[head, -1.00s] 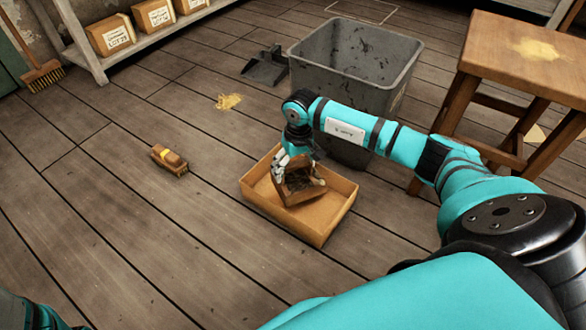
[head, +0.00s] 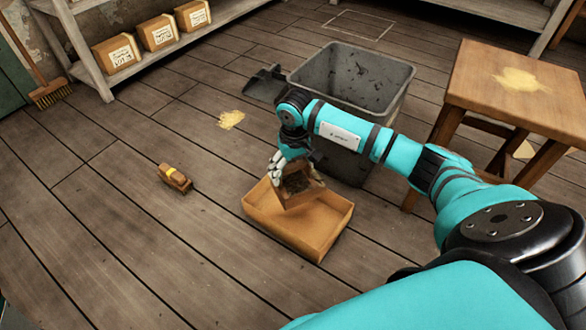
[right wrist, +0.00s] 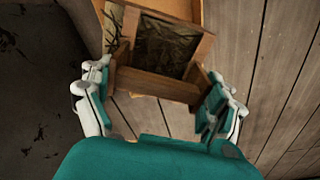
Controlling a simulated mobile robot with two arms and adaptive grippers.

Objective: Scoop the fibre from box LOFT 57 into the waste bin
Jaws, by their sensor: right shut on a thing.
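My right gripper (head: 297,172) is shut on a small open wooden box (head: 297,199) holding dark fibre. The right wrist view shows this wooden box (right wrist: 160,85) between the fingers, with dark, straw-like strands (right wrist: 165,48) inside and some over its edge. In the head view it is tilted above the far part of an open cardboard box (head: 325,240) on the floor. No label on the cardboard box is readable, and the held box hides part of its inside. The grey waste bin (head: 345,115) stands behind, with dark smudges inside. My left gripper is not in view.
A dustpan (head: 265,84) lies beside the bin's left side. A brush (head: 174,178) and a yellow fibre pile (head: 231,119) are on the floor at left. A wooden stool (head: 515,85) stands right. Labelled boxes (head: 158,32) sit on a shelf. Floor at lower left is clear.

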